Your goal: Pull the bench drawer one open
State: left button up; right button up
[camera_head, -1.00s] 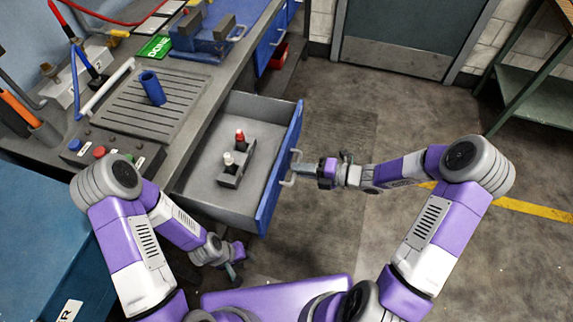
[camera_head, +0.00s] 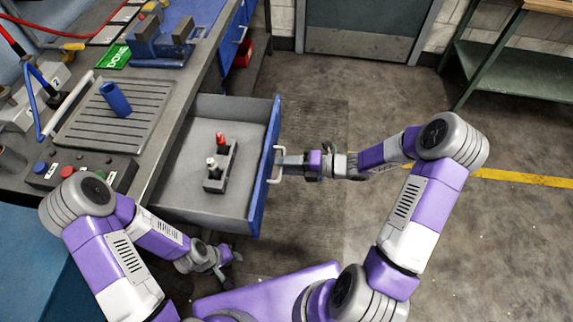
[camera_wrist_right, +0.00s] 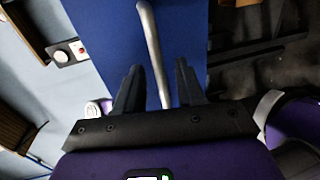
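The bench drawer (camera_head: 262,190) with a blue front stands well out from the grey bench, its grey inside (camera_head: 180,185) in view. Its pale bar handle (camera_head: 276,165) is on the front; in the right wrist view the handle (camera_wrist_right: 153,40) runs between my right gripper's dark fingers (camera_wrist_right: 160,85). A gap shows on each side of the bar, so the fingers are around it, not clamped. In the head view my right gripper (camera_head: 287,163) is at the handle. My left gripper (camera_head: 224,270) hangs low beside the drawer's near end, away from it; its fingers are too small to read.
In the drawer, a dark holder (camera_head: 216,178) carries a red-topped and a white-topped bottle. On the bench are a blue cylinder (camera_head: 116,99), a blue vise (camera_head: 160,40) and a button panel (camera_head: 75,172). The floor (camera_head: 330,235) right of the drawer is open.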

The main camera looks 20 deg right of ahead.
jog(key=p+v, duration=0.1)
jog(key=v, duration=0.6)
jog(key=shift+d+p, duration=0.3)
jog(key=shift+p, duration=0.1)
jog(key=shift+s, duration=0.1)
